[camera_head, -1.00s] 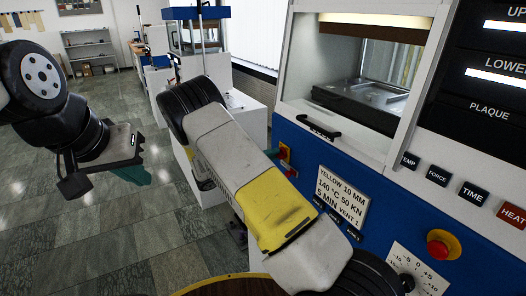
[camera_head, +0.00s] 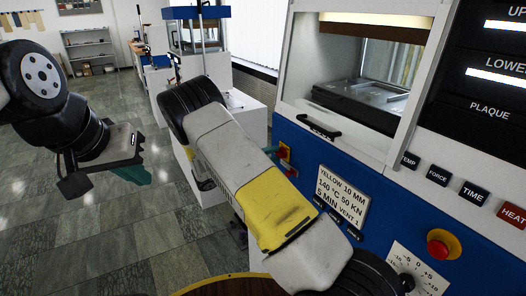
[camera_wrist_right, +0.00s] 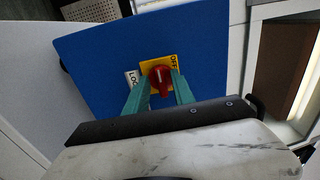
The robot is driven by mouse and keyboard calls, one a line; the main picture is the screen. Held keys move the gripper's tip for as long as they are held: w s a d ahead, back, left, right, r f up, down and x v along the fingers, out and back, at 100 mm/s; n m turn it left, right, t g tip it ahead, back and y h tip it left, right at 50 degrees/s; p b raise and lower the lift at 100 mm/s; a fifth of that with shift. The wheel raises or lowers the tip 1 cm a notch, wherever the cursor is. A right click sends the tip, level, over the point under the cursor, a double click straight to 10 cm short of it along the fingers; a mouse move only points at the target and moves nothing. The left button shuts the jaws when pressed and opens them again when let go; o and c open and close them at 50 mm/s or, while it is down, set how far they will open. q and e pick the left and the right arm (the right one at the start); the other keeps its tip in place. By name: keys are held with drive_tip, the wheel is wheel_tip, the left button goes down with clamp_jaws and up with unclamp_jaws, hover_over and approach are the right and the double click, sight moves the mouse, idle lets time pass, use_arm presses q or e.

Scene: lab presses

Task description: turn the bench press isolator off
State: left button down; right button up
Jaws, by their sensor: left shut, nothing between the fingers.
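The isolator is a red rotary knob (camera_wrist_right: 161,78) on a yellow plate marked OFF, on a blue panel. Its ridge points down toward my gripper in the right wrist view. A small white label (camera_wrist_right: 132,78) sits left of it. My right gripper (camera_wrist_right: 160,86) has its two teal fingers on either side of the knob, apart from each other, with a little room beside the ridge. In the head view the isolator's red part (camera_head: 291,173) shows just past my right forearm, which hides much of that gripper. My left gripper (camera_head: 143,176) is shut and empty, over the floor at left.
The press front carries a chamber with a handle (camera_head: 318,127), a instruction label (camera_head: 342,196), several buttons, a red emergency stop (camera_head: 443,244) and a dial (camera_head: 407,282). A round brown surface (camera_head: 235,285) lies below. More presses (camera_head: 190,60) stand behind. The floor at left is clear.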

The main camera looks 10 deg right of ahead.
idle(0.3)
drive_tip(key=v, duration=0.7)
drive_tip(key=shift+s+a, duration=0.15)
drive_tip(key=shift+a, duration=0.2)
drive_tip(key=s+d+r+m+g+y, duration=0.3)
drive_tip(key=s+d+r+m+y, duration=0.15)
drive_tip(key=s+m, duration=0.35)
drive_tip(key=s+d+r+m+g+y, duration=0.35)
drive_tip(key=s+m+y, duration=0.2)
drive_tip(key=m, duration=0.45)
drive_tip(key=s+a+r+m+t+y, duration=0.2)
drive_tip(key=s+r+m+t+y, duration=0.1)
drive_tip(key=s+m, duration=0.5)
drive_tip(key=s+a+r+m+t+y, duration=0.2)
drive_tip(key=s+r+m+y, duration=0.4)
drive_tip(key=m, duration=0.7)
wheel_tip(320, 180, up, 2)
drive_tip(key=s+t, duration=0.1)
drive_tip(key=s, duration=0.2)
drive_tip(key=shift+a+r+m, duration=0.25)
drive_tip(key=shift+a+m, duration=0.05)
